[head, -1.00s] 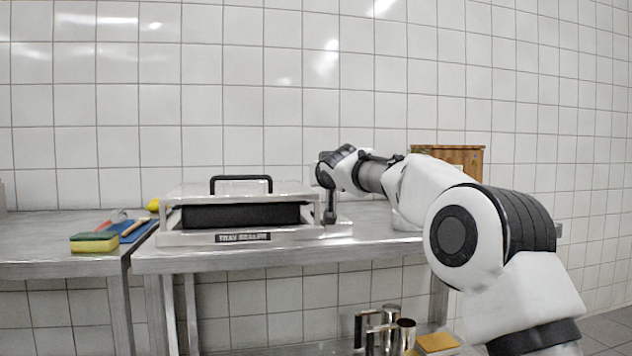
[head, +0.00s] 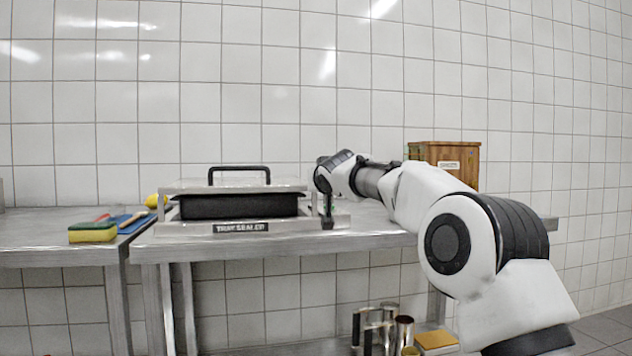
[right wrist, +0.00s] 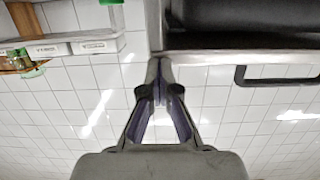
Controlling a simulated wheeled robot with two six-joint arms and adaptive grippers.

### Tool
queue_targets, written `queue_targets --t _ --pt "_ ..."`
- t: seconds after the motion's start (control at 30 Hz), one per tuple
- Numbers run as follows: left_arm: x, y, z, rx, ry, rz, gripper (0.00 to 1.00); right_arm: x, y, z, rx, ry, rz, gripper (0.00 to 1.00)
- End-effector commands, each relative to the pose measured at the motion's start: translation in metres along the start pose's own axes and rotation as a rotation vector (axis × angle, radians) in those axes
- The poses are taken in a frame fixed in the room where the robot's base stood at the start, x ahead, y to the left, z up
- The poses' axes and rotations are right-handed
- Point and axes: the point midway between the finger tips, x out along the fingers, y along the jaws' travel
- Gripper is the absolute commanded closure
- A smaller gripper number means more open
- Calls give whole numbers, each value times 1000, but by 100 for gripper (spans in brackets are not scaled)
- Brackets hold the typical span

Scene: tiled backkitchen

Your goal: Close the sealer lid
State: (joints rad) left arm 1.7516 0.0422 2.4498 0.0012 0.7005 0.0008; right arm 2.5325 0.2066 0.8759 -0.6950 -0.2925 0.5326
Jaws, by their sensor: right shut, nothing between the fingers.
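The tray sealer (head: 245,228) stands on the steel table, with its label on the front. Its silver lid (head: 180,187) lies roughly level, with a black handle (head: 238,168) on top. A black block (head: 238,206) shows between lid and base. My right gripper (head: 327,222) points down at the sealer's right end. In the right wrist view my right gripper (right wrist: 160,68) is shut and empty, its tips close to the lid edge (right wrist: 235,57). Contact cannot be told. The lid handle also shows there (right wrist: 275,76). My left gripper is out of view.
A wooden box (head: 445,163) stands behind my right arm. On the left table are a sponge (head: 92,233), a blue item (head: 135,222) and something yellow (head: 153,200). Steel jugs (head: 375,328) stand on the lower shelf. The tiled wall is close behind.

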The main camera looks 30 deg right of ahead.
Motion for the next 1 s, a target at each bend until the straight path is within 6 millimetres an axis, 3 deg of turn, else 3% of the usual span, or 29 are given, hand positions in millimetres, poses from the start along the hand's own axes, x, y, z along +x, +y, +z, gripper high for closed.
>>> queue_targets --t 0.1,0.27,0.3,0.33,0.6,0.8,1.0 --pt "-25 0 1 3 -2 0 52 -3 2 -25 -1 5 -3 100" --pt "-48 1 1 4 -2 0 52 -8 4 -50 0 11 -8 100" --pt "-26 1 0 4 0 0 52 -12 4 -31 -1 11 -8 100" --pt "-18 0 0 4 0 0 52 -16 3 -27 -1 12 -8 100" --pt "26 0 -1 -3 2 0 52 -63 3 -1 -2 14 -9 100" --pt "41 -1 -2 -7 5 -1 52 -90 3 9 -2 14 -8 100" --pt "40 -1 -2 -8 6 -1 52 -94 4 7 -1 13 -8 100"
